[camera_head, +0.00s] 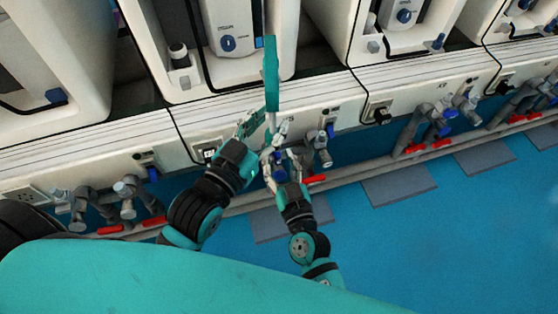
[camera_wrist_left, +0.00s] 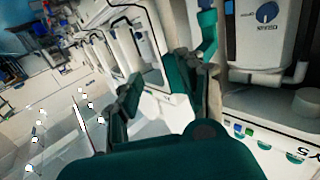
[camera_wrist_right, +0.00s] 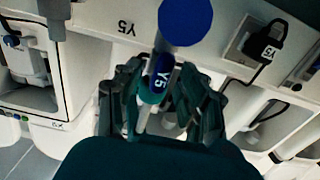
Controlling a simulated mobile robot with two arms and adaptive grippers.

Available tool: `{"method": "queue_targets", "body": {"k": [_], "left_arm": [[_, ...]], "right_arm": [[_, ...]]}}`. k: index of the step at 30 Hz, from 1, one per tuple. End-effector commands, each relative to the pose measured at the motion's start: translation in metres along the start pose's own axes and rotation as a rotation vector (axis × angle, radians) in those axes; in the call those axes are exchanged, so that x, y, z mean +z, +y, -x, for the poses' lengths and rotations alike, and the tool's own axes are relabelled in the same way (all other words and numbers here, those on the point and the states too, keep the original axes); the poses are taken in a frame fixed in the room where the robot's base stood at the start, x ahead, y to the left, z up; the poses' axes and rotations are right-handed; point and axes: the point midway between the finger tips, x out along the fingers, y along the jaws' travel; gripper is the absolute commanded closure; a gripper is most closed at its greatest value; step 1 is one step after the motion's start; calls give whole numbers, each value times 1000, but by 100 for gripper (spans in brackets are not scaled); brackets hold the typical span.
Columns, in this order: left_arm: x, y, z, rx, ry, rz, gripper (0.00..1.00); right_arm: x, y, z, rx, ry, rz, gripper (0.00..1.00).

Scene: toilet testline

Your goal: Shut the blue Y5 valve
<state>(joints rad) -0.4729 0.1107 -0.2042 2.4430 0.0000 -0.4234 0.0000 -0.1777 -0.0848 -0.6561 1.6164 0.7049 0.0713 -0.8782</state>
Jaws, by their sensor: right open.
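The blue Y5 valve (camera_wrist_right: 160,80) shows its white Y5 label in the right wrist view. It sits between the spread fingers of my right gripper (camera_wrist_right: 166,92); contact is unclear. In the head view, my right gripper (camera_head: 276,160) is at the pipe fittings below the bench front, with a blue part (camera_head: 280,174) between its fingers. A larger blue disc (camera_wrist_right: 186,18) lies just beyond the valve in the right wrist view. My left gripper (camera_wrist_left: 168,65) is open and empty, raised above and left of the right one, in front of the bench.
The white bench front (camera_head: 425,88) runs behind both grippers. Other valve fittings (camera_head: 435,118) with blue knobs and red handles (camera_head: 413,149) line the pipe. A black plug (camera_wrist_right: 262,45) labelled Y5 is beside the valve. Blue floor (camera_head: 440,240) is clear at lower right.

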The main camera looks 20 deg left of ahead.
Motion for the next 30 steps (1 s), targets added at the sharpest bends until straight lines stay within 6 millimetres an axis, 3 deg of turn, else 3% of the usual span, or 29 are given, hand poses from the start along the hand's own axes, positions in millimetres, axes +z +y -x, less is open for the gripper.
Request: {"method": "queue_targets", "body": {"k": [8,18,30], "left_arm": [[-2,0,0,1,10,0,60],[-2,0,0,1,9,0,60],[3,0,0,-1,-26,0,60]], "right_arm": [[0,0,-2,0,-2,1,60],[0,0,-1,0,-1,1,100],[0,0,-1,0,-2,-41,100]]}}
